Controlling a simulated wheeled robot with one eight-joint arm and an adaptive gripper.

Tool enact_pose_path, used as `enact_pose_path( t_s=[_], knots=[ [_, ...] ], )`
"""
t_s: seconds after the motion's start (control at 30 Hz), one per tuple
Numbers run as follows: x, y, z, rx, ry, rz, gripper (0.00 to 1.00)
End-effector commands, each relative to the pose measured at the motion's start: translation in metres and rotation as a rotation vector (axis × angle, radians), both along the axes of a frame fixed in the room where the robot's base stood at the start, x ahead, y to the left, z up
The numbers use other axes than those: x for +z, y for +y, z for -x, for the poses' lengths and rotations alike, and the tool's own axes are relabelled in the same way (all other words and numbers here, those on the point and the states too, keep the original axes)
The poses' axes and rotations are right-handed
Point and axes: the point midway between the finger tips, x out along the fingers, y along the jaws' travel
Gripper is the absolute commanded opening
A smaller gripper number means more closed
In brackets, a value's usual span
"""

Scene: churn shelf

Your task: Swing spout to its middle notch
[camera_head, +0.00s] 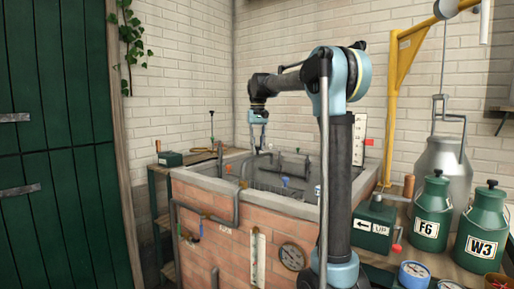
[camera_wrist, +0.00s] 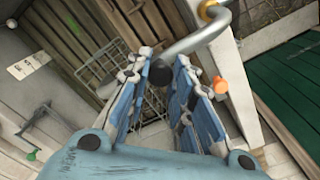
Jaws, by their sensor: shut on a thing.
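The spout (camera_wrist: 205,37) is a bent grey pipe in the wrist view. It runs from a brass-coloured collar at the top down to a dark tip between my fingertips. My gripper (camera_wrist: 162,62) has blue fingers and is shut on that dark end of the spout. In the head view my gripper (camera_head: 260,146) points down over the back of the brick-walled basin (camera_head: 240,240). The spout is too small there to make out clearly. I cannot make out any notches or which one the spout stands at.
An orange knob (camera_wrist: 220,85) shows close to the right finger in the wrist view. A wire rack (camera_wrist: 98,62) lies below. In the head view, green cans (camera_head: 431,213) and a green box (camera_head: 374,222) stand on the right bench. A green door (camera_head: 55,150) is at left.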

Motion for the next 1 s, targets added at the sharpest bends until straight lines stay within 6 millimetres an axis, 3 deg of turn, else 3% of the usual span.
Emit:
enact_pose_path(
  t_s=[0.13,0.17,0.27,0.67,0.83,1.0],
  knots=[
    [0.001,-0.002,-0.002,-0.002,-0.004,0.003,0.00],
    [0.001,-0.002,-0.002,-0.002,-0.004,0.003,0.23],
    [0.000,-0.002,-0.002,-0.001,-0.003,0.003,0.43],
    [0.004,-0.001,-0.001,0.001,-0.001,0.001,0.43],
    [0.023,0.000,-0.001,0.001,-0.001,0.001,0.43],
    [0.054,-0.001,-0.002,0.000,-0.001,0.001,0.43]
  ],
)
